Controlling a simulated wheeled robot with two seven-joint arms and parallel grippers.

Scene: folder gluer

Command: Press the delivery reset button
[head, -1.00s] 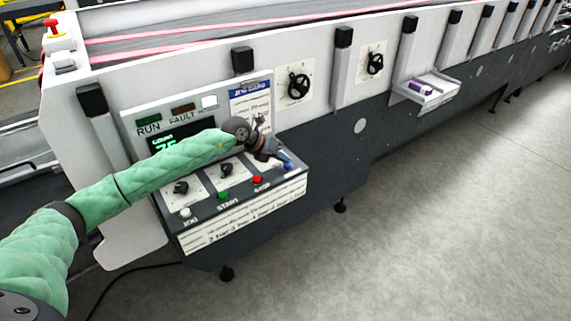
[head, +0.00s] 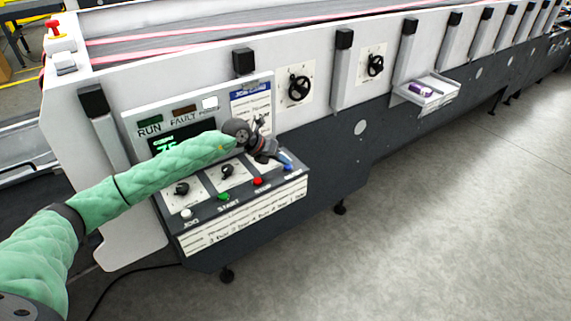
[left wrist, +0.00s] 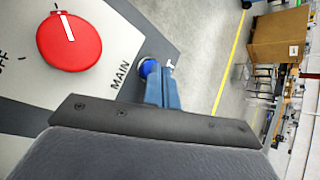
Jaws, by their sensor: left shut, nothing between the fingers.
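The blue button (head: 289,168) sits at the right end of the button row on the sloped control panel (head: 248,205), and its label is too small to read. My left gripper (head: 284,158) is shut and empty, with its blue fingertips pointing down at the blue button. In the left wrist view the shut fingers (left wrist: 163,92) overlap the edge of the round blue button (left wrist: 148,67). I cannot tell whether they touch it. My right gripper is not in view.
The red STOP button (head: 258,181), green START button (head: 224,196) and white JOG button (head: 186,213) lie left of the blue one. A red rotary switch (left wrist: 69,41) marked MAIN shows in the left wrist view. A small tray (head: 428,95) holds a purple item. Open floor lies right.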

